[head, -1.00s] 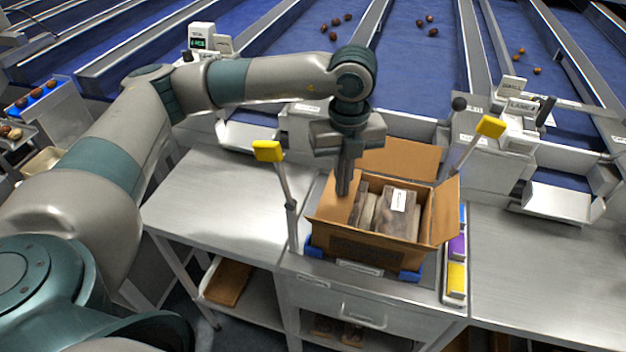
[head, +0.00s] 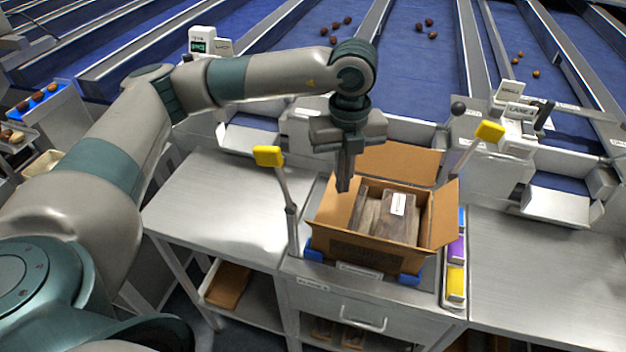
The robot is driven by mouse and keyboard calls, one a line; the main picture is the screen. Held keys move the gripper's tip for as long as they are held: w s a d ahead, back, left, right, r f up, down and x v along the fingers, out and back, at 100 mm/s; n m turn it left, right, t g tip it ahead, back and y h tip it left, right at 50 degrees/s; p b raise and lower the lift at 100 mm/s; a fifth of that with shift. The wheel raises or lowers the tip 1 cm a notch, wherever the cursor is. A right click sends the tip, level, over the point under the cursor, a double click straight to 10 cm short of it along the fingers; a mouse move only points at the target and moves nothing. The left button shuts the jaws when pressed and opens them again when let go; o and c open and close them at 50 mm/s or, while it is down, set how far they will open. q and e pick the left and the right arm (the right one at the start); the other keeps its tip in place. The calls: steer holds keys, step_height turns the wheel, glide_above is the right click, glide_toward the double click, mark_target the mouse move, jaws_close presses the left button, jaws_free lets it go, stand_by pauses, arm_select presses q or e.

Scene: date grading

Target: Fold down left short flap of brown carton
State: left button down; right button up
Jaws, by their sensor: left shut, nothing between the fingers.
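The open brown carton (head: 372,249) stands on the steel bench and holds dark packs, one with a white label (head: 398,204). Its left short flap (head: 328,208) stands up and leans at the carton's left end, partly hidden behind my gripper. The back flap (head: 402,160) and the right short flap (head: 446,212) also stand open. My left gripper (head: 344,187) points down, shut and empty, with its fingertips at the left end of the carton beside the left flap. I cannot tell whether they touch the flap. My right gripper is not in view.
Posts with yellow heads stand left (head: 269,156) and right (head: 489,131) of the carton. Blue corner blocks (head: 410,277) sit at its base. Coloured blocks (head: 456,281) stand in a rack at right. The bench is clear on both sides. Blue conveyor lanes with dates lie behind.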

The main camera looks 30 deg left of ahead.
arm_select(q)
step_height(320, 180, up, 9)
steer(key=p, duration=0.3)
steer(key=shift+f, duration=0.15)
steer(key=shift+p, duration=0.3)
stand_by(0.3)
